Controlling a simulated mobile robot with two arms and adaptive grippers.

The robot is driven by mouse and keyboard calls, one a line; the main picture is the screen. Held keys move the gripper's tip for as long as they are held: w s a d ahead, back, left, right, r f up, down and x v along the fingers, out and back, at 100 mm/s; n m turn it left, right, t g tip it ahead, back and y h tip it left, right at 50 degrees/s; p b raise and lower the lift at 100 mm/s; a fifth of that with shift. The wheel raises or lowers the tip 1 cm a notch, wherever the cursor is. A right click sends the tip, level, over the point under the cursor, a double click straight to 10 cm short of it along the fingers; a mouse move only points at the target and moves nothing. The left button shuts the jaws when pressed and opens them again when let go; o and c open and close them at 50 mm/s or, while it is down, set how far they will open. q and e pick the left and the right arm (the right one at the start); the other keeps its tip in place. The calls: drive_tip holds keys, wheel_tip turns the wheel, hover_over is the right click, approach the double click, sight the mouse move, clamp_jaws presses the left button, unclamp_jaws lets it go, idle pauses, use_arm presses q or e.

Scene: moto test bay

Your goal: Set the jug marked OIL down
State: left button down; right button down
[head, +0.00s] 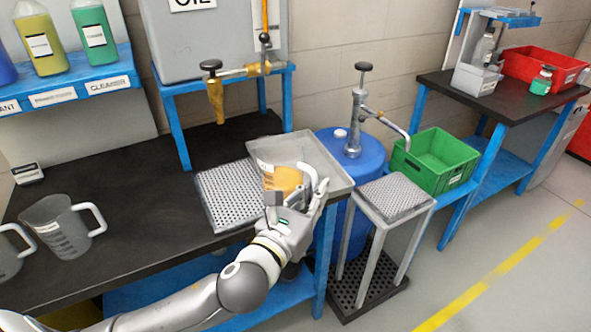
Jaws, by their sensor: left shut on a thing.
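My left gripper (300,205) is shut on the white handle of a jug with amber contents (284,178). The jug is at the front right corner of the black bench (130,185), in front of or over a grey tray (335,178). My gripper hides its lower part, and I cannot tell whether it touches the tray. No OIL mark is readable on it. A grey tank (215,45) with a partly cut-off OIL label stands behind on a blue stand, with a brass tap (215,95). My right gripper is out of view.
A perforated grey drip plate (218,195) lies left of the tray. Grey jugs (62,225) stand at the bench's left. A blue drum (350,160) with a pump, a perforated-top stand (396,195) and a green crate (437,160) are to the right. The bench's middle is clear.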

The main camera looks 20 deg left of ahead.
use_arm(q)
drive_tip(key=shift+m+h, duration=0.5)
drive_tip(key=shift+h, duration=0.1)
drive_tip(key=w+a+f, duration=0.1)
drive_tip(key=w+f, duration=0.1)
drive_tip(key=w, duration=0.3)
drive_tip(key=w+a+f+b, duration=0.1)
drive_tip(key=w+a+f, duration=0.1)
drive_tip(key=w, duration=0.3)
drive_tip(key=w+a+f, duration=0.1)
drive_tip(key=w+f, duration=0.1)
drive_tip(key=w, duration=0.3)
drive_tip(key=shift+a+f, duration=0.2)
drive_tip(key=shift+f, duration=0.15)
drive_tip(key=shift+f+b, duration=0.3)
drive_tip(key=shift+f, duration=1.25)
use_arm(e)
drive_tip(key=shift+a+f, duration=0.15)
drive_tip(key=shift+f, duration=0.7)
use_arm(q)
drive_tip(key=c, duration=1.7)
unclamp_jaws()
drive_tip(key=shift+f, duration=0.1)
drive_tip(key=shift+o, duration=0.8)
drive_tip(key=shift+s, duration=0.1)
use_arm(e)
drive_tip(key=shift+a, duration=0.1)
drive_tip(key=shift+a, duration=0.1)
